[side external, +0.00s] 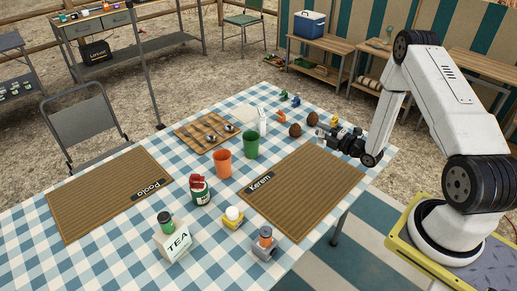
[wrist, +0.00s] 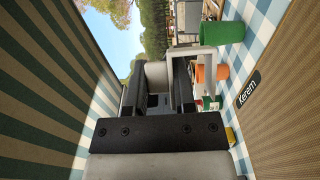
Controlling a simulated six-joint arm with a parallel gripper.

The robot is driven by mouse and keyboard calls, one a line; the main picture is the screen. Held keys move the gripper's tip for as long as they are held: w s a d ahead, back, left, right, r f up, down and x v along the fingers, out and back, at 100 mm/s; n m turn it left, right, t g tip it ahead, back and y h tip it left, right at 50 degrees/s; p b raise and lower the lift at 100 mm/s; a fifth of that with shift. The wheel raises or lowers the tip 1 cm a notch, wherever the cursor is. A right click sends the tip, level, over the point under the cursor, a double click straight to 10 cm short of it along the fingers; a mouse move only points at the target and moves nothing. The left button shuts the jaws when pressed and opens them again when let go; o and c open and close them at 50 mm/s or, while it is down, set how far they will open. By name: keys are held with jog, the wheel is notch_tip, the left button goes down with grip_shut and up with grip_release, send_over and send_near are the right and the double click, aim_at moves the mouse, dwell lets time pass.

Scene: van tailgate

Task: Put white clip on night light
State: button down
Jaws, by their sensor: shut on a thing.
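My gripper (side external: 325,137) is low over the table's right side, beyond the far end of the Kerem mat. In the wrist view my gripper (wrist: 157,90) is shut on a pale, whitish piece (wrist: 155,73) between its two dark fingers. A white bracket-like shape, likely the white clip (wrist: 194,50), stands out to the right of the fingers. Its exact join to the held piece is unclear. A yellow base with a white dome (side external: 233,215), perhaps the night light, stands near the table's front, left of the Kerem mat and well apart from my gripper.
An orange cup (side external: 222,163) and a green cup (side external: 250,145) stand mid-table. A red-topped jar (side external: 200,190), a tea box (side external: 175,242) and an orange-and-grey item (side external: 265,241) stand nearer. Brown eggs (side external: 296,130) lie near my gripper. The Kerem mat (side external: 310,195) is mostly clear.

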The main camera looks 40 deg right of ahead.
jog(key=s+a+r+n+g+y, duration=0.25)
jog(key=a+n+y, duration=0.2)
jog(key=a, duration=0.65)
jog(key=s+a+r+n+g+y, duration=0.1)
jog(key=s+a+n+g+y, duration=0.3)
jog(key=a, duration=0.7)
jog(key=s+a+r+n+g+y, duration=0.25)
jog(key=a+y, duration=0.35)
jog(key=a, duration=0.5)
send_over(232, 210)
jog(key=s, duration=0.1)
jog(key=shift+n+g, duration=0.3)
jog(key=shift+n, duration=0.1)
notch_tip(232, 210, down, 9)
jog(key=shift+s+d+f, duration=0.1)
jog(key=shift+s, duration=0.05)
jog(key=shift+w+f, duration=0.35)
jog(key=shift+f, duration=0.05)
jog(key=shift+w+f, duration=0.3)
jog(key=shift+f, duration=1.55)
